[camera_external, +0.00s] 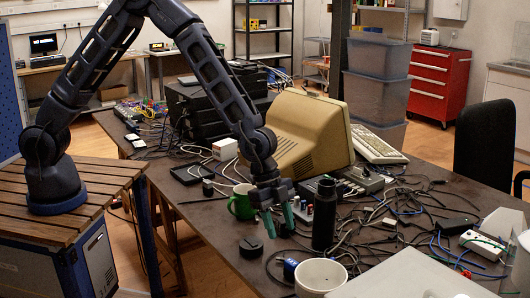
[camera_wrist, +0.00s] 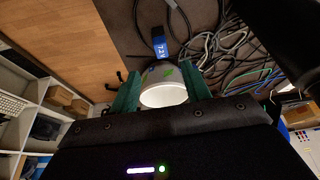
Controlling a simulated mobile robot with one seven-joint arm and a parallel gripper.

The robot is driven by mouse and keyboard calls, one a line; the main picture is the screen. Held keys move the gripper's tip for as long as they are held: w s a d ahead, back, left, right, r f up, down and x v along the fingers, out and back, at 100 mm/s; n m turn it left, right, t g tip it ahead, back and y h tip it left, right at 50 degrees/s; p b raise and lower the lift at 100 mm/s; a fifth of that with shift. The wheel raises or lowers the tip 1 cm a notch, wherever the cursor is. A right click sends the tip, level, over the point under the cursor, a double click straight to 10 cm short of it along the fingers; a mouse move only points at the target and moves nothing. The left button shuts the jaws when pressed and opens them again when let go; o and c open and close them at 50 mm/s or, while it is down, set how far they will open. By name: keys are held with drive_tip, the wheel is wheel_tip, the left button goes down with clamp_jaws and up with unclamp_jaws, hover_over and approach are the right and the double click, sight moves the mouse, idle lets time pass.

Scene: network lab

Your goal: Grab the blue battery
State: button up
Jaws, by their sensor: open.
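The blue battery (camera_external: 290,268) lies on the dark table near its front edge, beside a white mug (camera_external: 320,276). In the wrist view the battery (camera_wrist: 159,46), marked 7.2V, shows just beyond a white cup (camera_wrist: 163,90) with a green mark. My gripper (camera_external: 279,222) is above the table, behind the battery and to the left of a black bottle (camera_external: 324,214). Its green fingers are spread apart with nothing held. In the wrist view the cup appears between the fingers (camera_wrist: 161,88), and the battery appears past their tips.
A green mug (camera_external: 242,204) and a small round black item (camera_external: 251,247) stand to the left of my gripper. Loose cables (camera_external: 405,210) cover much of the table to the right. An old beige monitor (camera_external: 298,132) stands behind. The table's front left part is mostly clear.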

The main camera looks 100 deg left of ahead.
sight(290, 261)
drive_tip(key=x, duration=1.2)
clamp_jaws()
